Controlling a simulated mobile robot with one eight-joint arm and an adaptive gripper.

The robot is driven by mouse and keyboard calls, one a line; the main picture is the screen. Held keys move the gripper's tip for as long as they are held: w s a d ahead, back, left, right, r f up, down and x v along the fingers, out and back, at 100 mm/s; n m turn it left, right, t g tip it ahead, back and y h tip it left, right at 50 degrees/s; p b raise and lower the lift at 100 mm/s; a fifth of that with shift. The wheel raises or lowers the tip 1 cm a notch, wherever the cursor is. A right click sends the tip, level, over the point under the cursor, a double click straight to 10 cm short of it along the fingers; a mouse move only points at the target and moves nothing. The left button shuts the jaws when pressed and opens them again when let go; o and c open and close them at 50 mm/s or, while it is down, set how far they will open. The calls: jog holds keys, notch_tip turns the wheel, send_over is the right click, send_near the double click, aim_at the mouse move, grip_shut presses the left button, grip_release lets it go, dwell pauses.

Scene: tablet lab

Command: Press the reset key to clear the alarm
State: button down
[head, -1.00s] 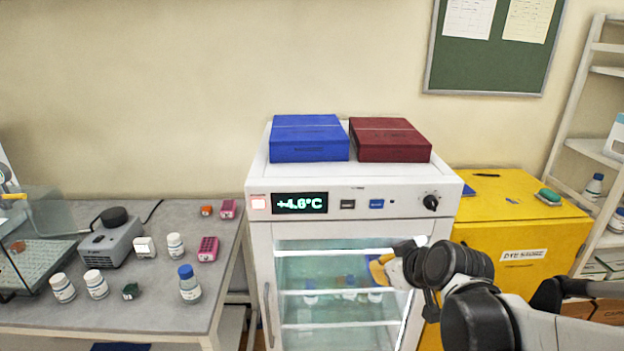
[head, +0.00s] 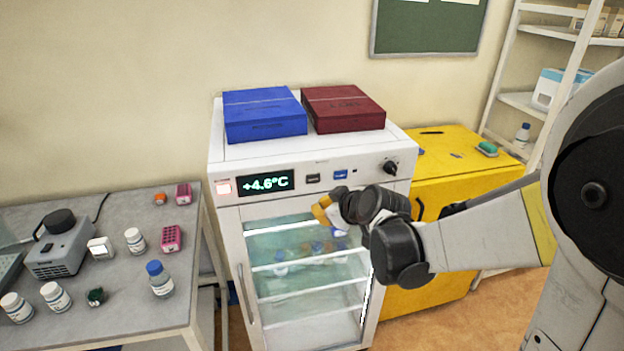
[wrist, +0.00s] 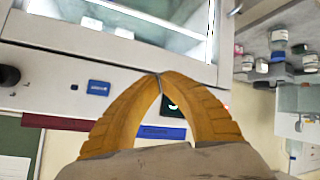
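The white fridge's control panel (head: 290,205) carries a lit, pinkish alarm lamp (head: 224,188), a display (head: 265,183) reading +4.6°C, a dark key (head: 313,178), a blue key (head: 340,174) and a black knob (head: 390,167). The key labels are too small to read. My gripper (head: 322,210) has yellow fingers and is in front of the fridge, just below the keys. In the wrist view its fingertips (wrist: 160,76) meet, with nothing between them. The blue key (wrist: 98,88) shows beside the fingers there; the dark key is hidden. I cannot see any contact with the panel.
A blue box (head: 264,115) and a dark red box (head: 343,107) lie on the fridge top. A yellow cabinet (head: 455,165) stands to the right. A grey bench (head: 120,305) with bottles and small instruments stands to the left. The fridge's glass door (head: 300,285) is closed.

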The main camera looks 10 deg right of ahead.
aim_at(308, 187)
jog(key=shift+w, duration=3.7)
jog(key=shift+w, duration=0.1)
jog(key=shift+w+b, duration=0.3)
jog(key=shift+b, duration=0.05)
jog(key=shift+w, duration=0.35)
jog(key=shift+s, duration=0.75)
jog(key=shift+s, duration=0.1)
jog(key=s, duration=0.4)
jog(key=shift+s, duration=0.4)
